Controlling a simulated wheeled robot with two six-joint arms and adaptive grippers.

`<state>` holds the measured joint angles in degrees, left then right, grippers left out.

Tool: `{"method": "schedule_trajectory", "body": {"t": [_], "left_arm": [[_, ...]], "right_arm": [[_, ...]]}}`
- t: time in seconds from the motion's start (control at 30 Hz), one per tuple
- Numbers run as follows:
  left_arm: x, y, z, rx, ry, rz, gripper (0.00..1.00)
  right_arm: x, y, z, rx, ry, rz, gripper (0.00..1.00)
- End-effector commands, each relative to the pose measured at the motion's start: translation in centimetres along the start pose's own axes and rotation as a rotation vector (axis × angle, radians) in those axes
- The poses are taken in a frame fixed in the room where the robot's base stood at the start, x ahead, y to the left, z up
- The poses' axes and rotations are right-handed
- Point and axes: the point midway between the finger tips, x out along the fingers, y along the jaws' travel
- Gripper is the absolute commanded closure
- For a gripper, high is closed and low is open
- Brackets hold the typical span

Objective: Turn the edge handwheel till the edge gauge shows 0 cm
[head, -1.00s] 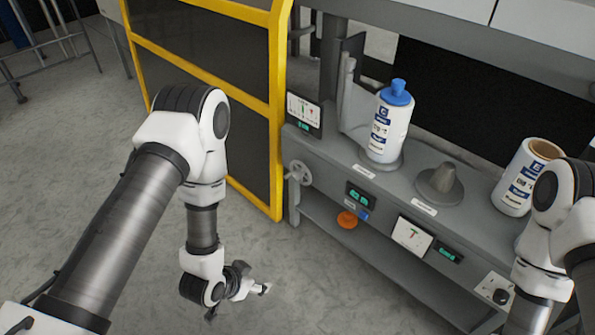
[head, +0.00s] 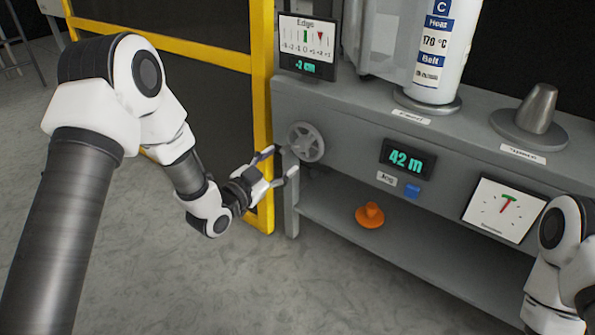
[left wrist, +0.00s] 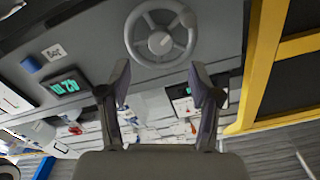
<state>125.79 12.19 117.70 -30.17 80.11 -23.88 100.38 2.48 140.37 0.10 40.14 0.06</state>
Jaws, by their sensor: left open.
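The edge handwheel (head: 306,142) is a grey spoked wheel on the machine's front, near its left end. It also shows in the left wrist view (left wrist: 160,42), at the top, ahead of the fingers. The edge gauge (head: 306,46) stands above it, with a scale, a green mark at 0 and a red pointer right of it. Its small green digits look like -2 cm. My left gripper (head: 284,162) is open and empty, just left of and below the handwheel, apparently apart from it. My right gripper is out of view.
A yellow-framed guard (head: 262,110) stands close left of my left gripper. A 42 m display (head: 408,159), a blue button (head: 412,191), an orange knob (head: 370,215) and a dial (head: 504,209) lie to the right. A white bottle (head: 438,50) and a grey cone (head: 538,108) stand on top.

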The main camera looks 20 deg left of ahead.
Motion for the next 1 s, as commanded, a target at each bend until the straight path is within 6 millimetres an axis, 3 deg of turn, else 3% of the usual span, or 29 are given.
{"method": "schedule_trajectory", "body": {"t": [0.4,0.73,0.77,0.9,1.0], "left_arm": [[6.7,0.1,0.1,0.003,0.002,0.000,0.36],[7.7,-0.1,-0.2,-0.001,-0.002,0.000,0.36],[7.7,-0.1,-0.2,-0.001,-0.002,0.000,0.44],[7.7,-0.1,-0.2,-0.001,-0.002,0.000,0.93],[7.7,-0.1,-0.2,-0.001,-0.002,0.000,0.96]], "right_arm": [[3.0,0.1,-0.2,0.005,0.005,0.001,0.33],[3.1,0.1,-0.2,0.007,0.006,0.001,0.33],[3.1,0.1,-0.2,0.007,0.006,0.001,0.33],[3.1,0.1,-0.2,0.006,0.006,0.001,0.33],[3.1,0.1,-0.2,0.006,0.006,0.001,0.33]]}}
